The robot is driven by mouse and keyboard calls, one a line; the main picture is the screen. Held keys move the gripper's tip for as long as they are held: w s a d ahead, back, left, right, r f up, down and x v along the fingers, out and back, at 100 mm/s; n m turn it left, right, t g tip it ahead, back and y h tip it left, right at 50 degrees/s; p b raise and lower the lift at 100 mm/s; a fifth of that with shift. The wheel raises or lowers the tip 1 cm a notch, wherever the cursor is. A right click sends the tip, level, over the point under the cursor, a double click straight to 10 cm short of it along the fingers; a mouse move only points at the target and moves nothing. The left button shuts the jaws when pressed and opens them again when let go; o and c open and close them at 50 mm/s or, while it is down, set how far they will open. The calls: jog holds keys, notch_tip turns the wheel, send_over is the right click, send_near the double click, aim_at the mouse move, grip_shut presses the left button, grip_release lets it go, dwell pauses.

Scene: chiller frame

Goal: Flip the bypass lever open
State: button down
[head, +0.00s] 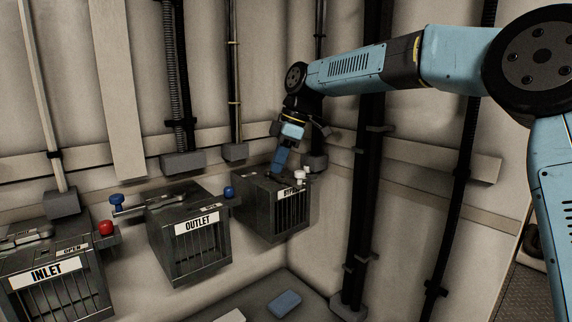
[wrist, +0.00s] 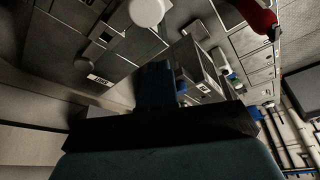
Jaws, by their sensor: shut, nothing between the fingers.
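The bypass box (head: 273,212) is the dark barred box at the right end of the row, its label partly covered. Its lever shows as a white knob (head: 302,175) at the box's top right front; the lever's arm is hard to make out. A large white round knob (wrist: 147,12) shows at the top of the wrist view. My gripper (head: 279,168) points down over the top of the bypass box, just left of the white knob. Its blue fingers (wrist: 157,85) are together and empty. I cannot tell whether they touch the lever.
The outlet box (head: 188,245) with a blue knob (head: 229,192) stands to the left. The inlet box (head: 58,285) with a red knob (head: 106,228) is farther left. Vertical pipes (head: 234,75) run up the wall behind. A blue block (head: 284,303) lies below.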

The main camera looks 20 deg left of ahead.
jog(key=v, duration=1)
jog(key=shift+a, duration=0.1)
